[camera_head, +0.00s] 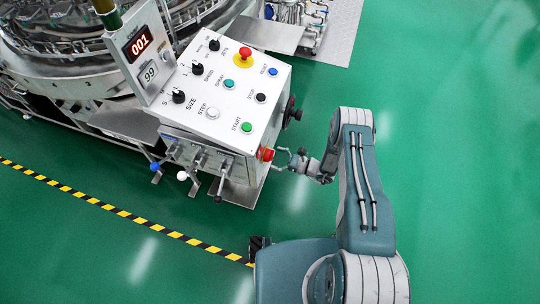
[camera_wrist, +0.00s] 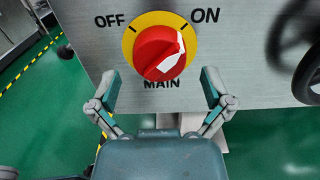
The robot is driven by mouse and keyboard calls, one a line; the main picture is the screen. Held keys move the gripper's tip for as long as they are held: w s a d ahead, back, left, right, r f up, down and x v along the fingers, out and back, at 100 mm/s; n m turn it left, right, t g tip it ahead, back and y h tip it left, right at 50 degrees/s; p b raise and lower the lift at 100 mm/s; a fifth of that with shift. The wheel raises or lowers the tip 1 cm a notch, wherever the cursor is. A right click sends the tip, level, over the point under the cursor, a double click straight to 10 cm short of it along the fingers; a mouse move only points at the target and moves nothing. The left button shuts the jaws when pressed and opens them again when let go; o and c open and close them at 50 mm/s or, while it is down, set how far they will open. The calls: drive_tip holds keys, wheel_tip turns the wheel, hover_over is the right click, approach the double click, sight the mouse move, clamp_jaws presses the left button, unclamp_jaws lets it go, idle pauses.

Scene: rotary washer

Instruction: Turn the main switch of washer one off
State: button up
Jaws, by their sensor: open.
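The red main switch (camera_wrist: 158,54) sits on a round yellow plate (camera_wrist: 133,38) on a metal panel. "OFF" is printed at its upper left, "ON" at its upper right and "MAIN" below. A white mark on the knob lies on its right side, with its upper end toward ON. In the head view the switch (camera_head: 266,154) is on the right side of the console. My gripper (camera_wrist: 159,82) is open, with one finger on each side of the knob's lower part and nothing held. In the head view my gripper (camera_head: 280,160) is close to the switch; contact cannot be told.
A dark handwheel (camera_wrist: 308,70) is to the right of the switch. Levers (camera_head: 195,170) stick out below the console. Green floor at the right is clear.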

drive_tip(key=shift+x, duration=1.25)
drive_tip(key=c, duration=1)
